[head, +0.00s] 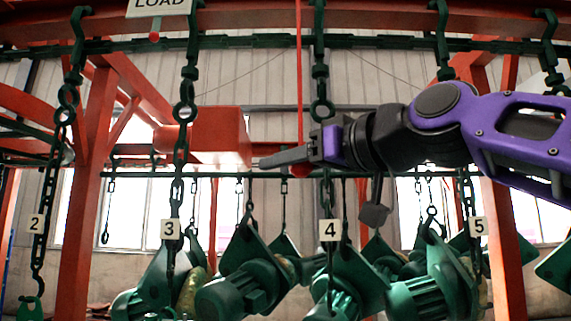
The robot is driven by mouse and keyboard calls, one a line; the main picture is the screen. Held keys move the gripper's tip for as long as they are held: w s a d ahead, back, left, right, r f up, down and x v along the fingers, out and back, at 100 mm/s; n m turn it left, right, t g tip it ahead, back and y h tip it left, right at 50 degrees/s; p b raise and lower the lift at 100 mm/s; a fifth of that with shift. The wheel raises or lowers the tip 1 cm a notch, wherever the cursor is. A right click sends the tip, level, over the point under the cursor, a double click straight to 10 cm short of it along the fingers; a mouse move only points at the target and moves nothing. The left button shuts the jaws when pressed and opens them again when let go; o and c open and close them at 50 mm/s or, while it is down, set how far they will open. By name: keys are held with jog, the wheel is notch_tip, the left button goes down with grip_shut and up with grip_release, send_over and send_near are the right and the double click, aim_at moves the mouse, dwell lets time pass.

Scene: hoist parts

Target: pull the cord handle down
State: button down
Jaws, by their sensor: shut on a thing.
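A thin red cord (300,75) hangs straight down from the top of the head view. Its lower end meets my gripper (283,158), which reaches in from the right with its fingers pointing left. The red round cord handle (301,171) shows just below the fingers. The fingers are shut on it and cover its upper part.
Green chains with number tags hang on both sides; the chain of tag 4 (330,230) hangs close to my gripper. Several green motors (235,290) hang below. A red box (218,135) is left of the cord. A LOAD sign (158,6) hangs at upper left.

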jog(key=shift+f, duration=0.1)
dwell(0.3)
notch_tip(320, 180, down, 4)
jog(key=b, duration=0.4)
jog(key=shift+f, duration=0.15)
jog(key=shift+c, duration=2.2)
grip_release()
jog(key=shift+s+d, duration=0.1)
jog(key=b+v, duration=0.1)
jog(key=v, duration=1.6)
jog(key=shift+d, duration=0.1)
